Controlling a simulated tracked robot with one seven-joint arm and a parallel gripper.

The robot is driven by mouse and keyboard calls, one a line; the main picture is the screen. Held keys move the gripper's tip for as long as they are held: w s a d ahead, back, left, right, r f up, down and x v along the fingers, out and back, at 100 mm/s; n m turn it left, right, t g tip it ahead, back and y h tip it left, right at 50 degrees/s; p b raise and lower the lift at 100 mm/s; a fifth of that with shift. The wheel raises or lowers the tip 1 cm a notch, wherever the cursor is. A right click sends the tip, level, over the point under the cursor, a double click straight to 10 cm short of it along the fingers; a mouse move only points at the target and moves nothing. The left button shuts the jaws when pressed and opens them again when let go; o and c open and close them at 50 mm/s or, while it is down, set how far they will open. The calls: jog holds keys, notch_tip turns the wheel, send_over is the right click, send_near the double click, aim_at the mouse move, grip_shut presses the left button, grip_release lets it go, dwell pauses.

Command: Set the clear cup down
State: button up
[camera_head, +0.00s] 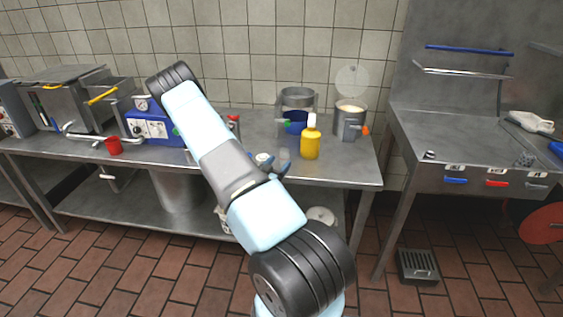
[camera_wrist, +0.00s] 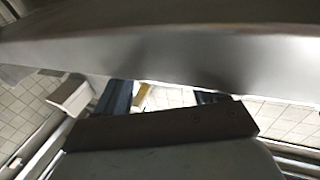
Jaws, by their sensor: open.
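A faint clear shape, which may be the clear cup (camera_head: 283,160), stands on the steel table just left of the yellow bottle (camera_head: 310,143) in the head view. It is too faint to be sure. A broad grey metal surface (camera_wrist: 160,45) crosses the top of that view close to the fingers. I see no cup between them.
A steel counter (camera_head: 480,150) stands to the right. The table's front right is clear.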

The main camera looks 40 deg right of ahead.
jog(key=r+v, duration=0.1)
jog(key=v, duration=0.7)
jog(key=w+a+r+t+y, duration=0.1)
jog(key=w+a+r+y, duration=0.8)
jog(key=w+a, duration=0.1)
jog(key=s+a+r+n+t+y, duration=0.2)
jog(key=a+r+n+y, duration=0.35)
jog(key=a+r, duration=0.7)
jog(key=s+a+r+n+y, duration=0.2)
jog(key=s+a+r+y, duration=0.3)
jog(key=r, duration=0.4)
jog(key=s+r+n+g, duration=0.1)
jog(key=s+r+n, duration=0.2)
jog(key=s, duration=1)
jog(key=s+a+r+n+g+h, duration=0.1)
jog(key=s+r+n, duration=0.3)
jog(key=s, duration=0.9)
notch_tip(320, 180, up, 3)
jog(key=shift+a+f+g, duration=0.25)
jog(key=shift+g, duration=0.45)
